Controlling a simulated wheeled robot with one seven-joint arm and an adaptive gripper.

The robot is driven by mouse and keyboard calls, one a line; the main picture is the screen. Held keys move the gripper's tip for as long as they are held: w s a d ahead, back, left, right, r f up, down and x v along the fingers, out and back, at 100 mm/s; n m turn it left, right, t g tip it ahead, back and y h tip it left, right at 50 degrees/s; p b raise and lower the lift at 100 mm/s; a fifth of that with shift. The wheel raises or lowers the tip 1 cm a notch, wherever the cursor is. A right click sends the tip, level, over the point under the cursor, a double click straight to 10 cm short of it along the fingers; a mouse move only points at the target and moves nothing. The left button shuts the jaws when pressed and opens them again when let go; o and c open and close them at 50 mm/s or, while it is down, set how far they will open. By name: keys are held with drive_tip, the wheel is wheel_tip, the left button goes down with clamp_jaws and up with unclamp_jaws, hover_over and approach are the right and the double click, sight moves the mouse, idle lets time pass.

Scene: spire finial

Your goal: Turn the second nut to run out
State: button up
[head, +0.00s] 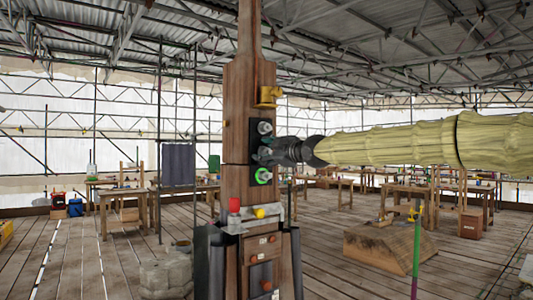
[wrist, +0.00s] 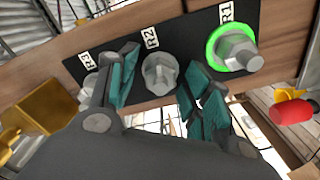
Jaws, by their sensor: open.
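A black plate (head: 257,128) on the wooden post carries three grey hex nuts on studs, labelled R1, R2 and R3 in the wrist view. The R2 nut (wrist: 159,76) is in the middle. My gripper (wrist: 163,62) is open, with one teal finger on each side of the R2 nut and visible gaps to it. The R1 nut (wrist: 238,53) has a bright green ring behind it. The R3 nut (wrist: 91,86) is partly hidden by my left finger. In the head view my gripper (head: 273,152) is at the plate and covers most of the R2 nut.
A brass-coloured block (wrist: 40,105) sticks out from the post beside R3. Workbenches stand well back on the plank floor.

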drive_tip(key=v, duration=1.2)
idle(0.4)
